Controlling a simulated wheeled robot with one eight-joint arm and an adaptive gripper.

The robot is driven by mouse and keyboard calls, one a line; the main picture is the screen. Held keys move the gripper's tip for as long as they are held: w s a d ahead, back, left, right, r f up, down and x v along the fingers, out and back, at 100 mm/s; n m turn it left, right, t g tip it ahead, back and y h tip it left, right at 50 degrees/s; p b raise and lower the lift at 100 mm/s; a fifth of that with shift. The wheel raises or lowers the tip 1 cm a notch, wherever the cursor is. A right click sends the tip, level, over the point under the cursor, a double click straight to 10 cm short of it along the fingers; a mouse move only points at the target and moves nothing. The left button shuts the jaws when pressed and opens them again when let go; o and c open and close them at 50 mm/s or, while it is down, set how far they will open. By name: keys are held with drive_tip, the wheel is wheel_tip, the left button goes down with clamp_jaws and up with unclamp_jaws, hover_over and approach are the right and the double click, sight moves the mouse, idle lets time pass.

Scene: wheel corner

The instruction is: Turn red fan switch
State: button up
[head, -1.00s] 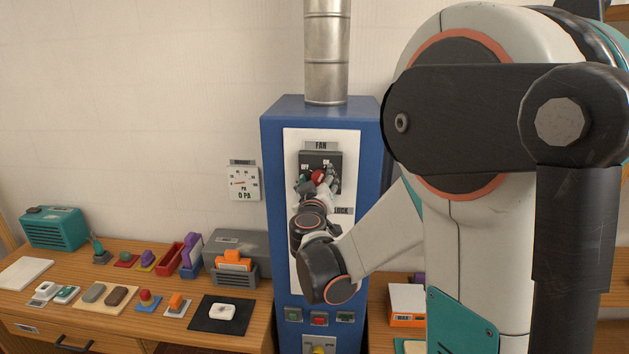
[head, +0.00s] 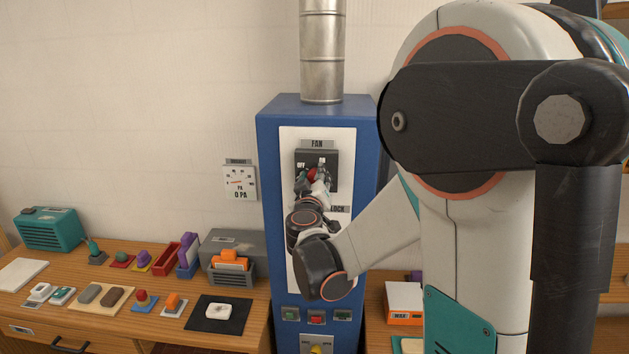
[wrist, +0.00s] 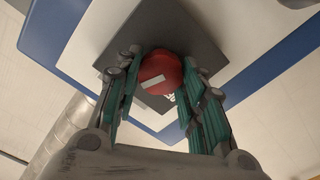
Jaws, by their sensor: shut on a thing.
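The red fan switch (head: 313,174) is a round knob on a dark plate under the FAN label, on the blue cabinet's white panel. In the wrist view the red knob (wrist: 161,72) shows a pale bar that slants slightly. My gripper (head: 312,178) is at the knob, and its teal-padded fingers stand on both sides of it, shut on it. In the head view my fingers cover part of the knob and of the plate's markings; an OFF mark shows at the plate's upper left.
The blue cabinet (head: 268,200) has a metal duct (head: 322,60) on top and small buttons (head: 317,317) low on its front. A gauge (head: 239,183) reading 0 PA hangs on the wall to the left. A wooden table (head: 150,320) with several small items stands at left.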

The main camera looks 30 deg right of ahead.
drive_tip(key=n+b, duration=0.1)
drive_tip(key=n, duration=0.3)
drive_tip(key=shift+f+b, duration=0.1)
drive_tip(key=shift+b, duration=0.3)
drive_tip(key=n+b, duration=0.1)
drive_tip(key=n, duration=0.3)
drive_tip(key=shift+w+n+b, duration=0.1)
drive_tip(key=shift+n+b, duration=0.2)
drive_tip(key=n+b, duration=0.1)
drive_tip(key=n, duration=0.3)
drive_tip(key=shift+f, duration=0.1)
drive_tip(key=shift+n+b, duration=0.5)
drive_tip(key=shift+n, duration=1.7)
drive_tip(key=o, duration=1)
drive_tip(key=shift+o, duration=0.2)
drive_tip(key=shift+a, duration=0.15)
drive_tip(key=v, duration=1.2)
